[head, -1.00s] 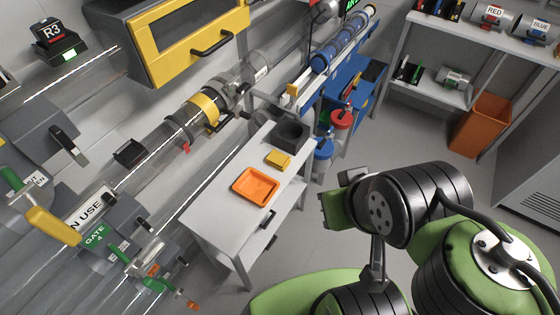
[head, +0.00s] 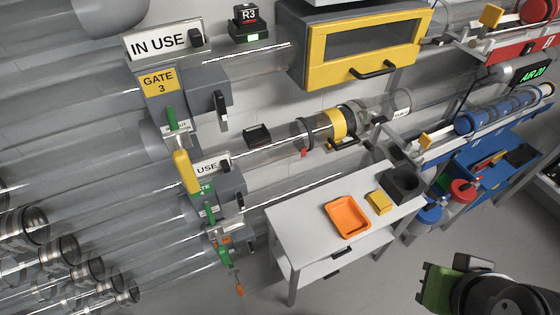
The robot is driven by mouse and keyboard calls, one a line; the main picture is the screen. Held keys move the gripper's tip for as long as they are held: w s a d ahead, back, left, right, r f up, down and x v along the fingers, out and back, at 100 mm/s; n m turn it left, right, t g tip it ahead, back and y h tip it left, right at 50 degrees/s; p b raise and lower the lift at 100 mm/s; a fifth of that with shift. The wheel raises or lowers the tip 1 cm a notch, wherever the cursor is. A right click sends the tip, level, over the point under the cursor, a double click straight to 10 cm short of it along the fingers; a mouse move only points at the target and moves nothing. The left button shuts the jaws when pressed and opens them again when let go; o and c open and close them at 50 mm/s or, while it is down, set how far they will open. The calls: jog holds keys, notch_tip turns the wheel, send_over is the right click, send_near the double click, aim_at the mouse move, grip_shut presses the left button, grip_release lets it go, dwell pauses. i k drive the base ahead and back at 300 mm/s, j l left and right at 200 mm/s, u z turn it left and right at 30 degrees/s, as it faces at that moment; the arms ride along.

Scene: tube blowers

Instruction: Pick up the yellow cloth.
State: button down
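The yellow cloth (head: 379,202) is a small folded yellow block. It lies on the white table (head: 295,222), between an orange tray and a dark grey open box. In the head view, part of my green and black arm shows at the lower right, well apart from the cloth and in front of the table. My gripper's fingers cannot be made out there.
The orange tray (head: 347,217) is just left of the cloth and the dark box (head: 402,184) just right. Clear tubes and the yellow-framed cabinet (head: 362,48) are behind and above the table. Red and blue canisters stand to its right. The floor in front is clear.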

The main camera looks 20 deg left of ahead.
aim_at(377, 200)
jog(key=i+l+u, duration=0.15)
jog(key=u, duration=0.35)
jog(key=i+l+u, duration=0.2)
jog(key=u, duration=0.25)
jog(key=i+l+u, duration=0.1)
jog(key=l+u, duration=0.15)
jog(key=u, duration=0.25)
